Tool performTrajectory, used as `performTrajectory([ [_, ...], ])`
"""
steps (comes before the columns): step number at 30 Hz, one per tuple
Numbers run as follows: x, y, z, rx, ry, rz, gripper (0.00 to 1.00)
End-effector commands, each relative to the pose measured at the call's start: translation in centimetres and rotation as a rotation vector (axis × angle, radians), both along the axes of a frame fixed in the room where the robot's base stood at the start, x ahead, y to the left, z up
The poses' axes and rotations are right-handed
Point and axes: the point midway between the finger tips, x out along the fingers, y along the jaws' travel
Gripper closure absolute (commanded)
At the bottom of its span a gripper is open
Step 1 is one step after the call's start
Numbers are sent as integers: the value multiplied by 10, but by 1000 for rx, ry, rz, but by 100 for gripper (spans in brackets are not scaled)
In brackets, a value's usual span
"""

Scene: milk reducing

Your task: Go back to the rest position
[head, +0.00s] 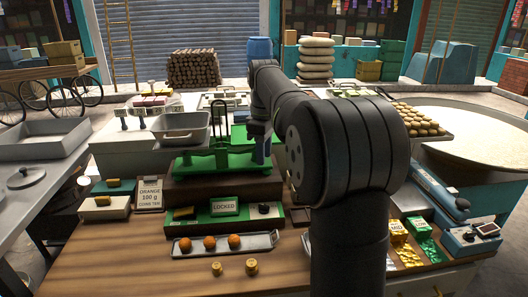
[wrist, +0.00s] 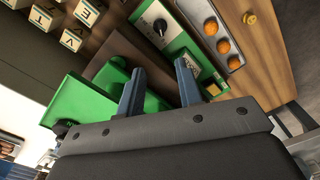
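My gripper (head: 259,140) is at the middle of the head view, beside the green balance scale (head: 212,162), and my arm hides part of the bench behind it. In the wrist view my gripper (wrist: 160,66) has its two blue-grey fingers spread apart with nothing between them. The fingers point toward the green box with a black knob (wrist: 172,40) and the dark wooden step. In the head view the same green box (head: 225,211) carries a "LOCKED" sign. I cannot tell whether the gripper touches the scale.
A metal tray (head: 263,244) with several oranges lies in front of the green box. Two brass weights (head: 251,267) stand on the wooden bench near its front. Gold and green packets (head: 410,256) lie to the right. The front left bench is clear.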

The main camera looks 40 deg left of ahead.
Motion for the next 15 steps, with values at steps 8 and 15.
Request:
performTrajectory([
  [8, 0, 0, 0, 0, 0, 0, 67],
  [15, 0, 0, -7, -2, 2, 0, 67],
])
